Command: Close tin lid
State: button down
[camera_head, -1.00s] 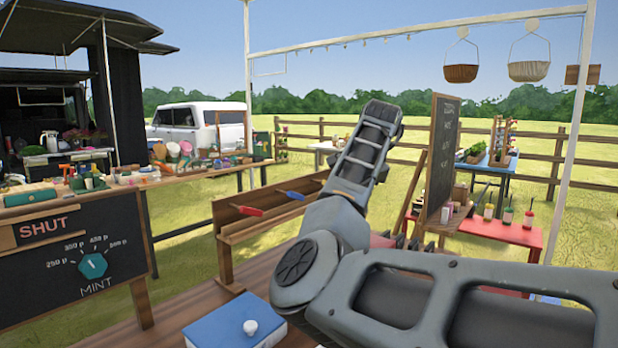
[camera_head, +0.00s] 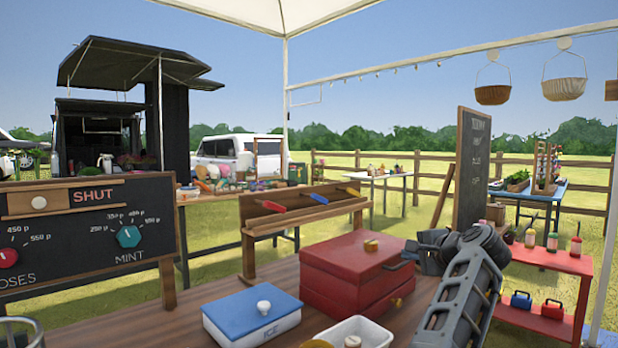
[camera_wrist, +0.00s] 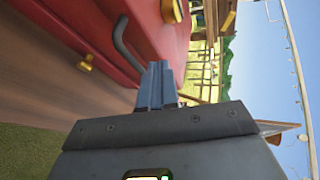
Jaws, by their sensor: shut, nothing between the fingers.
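The red tin (camera_head: 345,290) stands on the wooden table. Its red lid (camera_head: 350,255) lies flat over the body, with a gold knob on top; I cannot tell if it is fully seated. A dark handle (camera_wrist: 122,40) sticks out of the lid's side, and a gold knob (camera_wrist: 86,63) sits on the body below it. My gripper (camera_head: 410,250) is at the right side of the tin. In the wrist view, my gripper (camera_wrist: 158,68) has its fingers together and empty, close beside the handle; contact is unclear.
A blue box marked ICE (camera_head: 250,318) with a white-knobbed lid stands left of the tin. A white tub (camera_head: 352,330) is in front. A wooden rack (camera_head: 300,215) with coloured handles is behind, and a chalkboard (camera_head: 470,170) is at the right.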

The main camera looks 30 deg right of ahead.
jog(key=shift+s+f+b, duration=0.2)
jog(key=shift+f+b, duration=0.1)
jog(key=shift+f, duration=0.75)
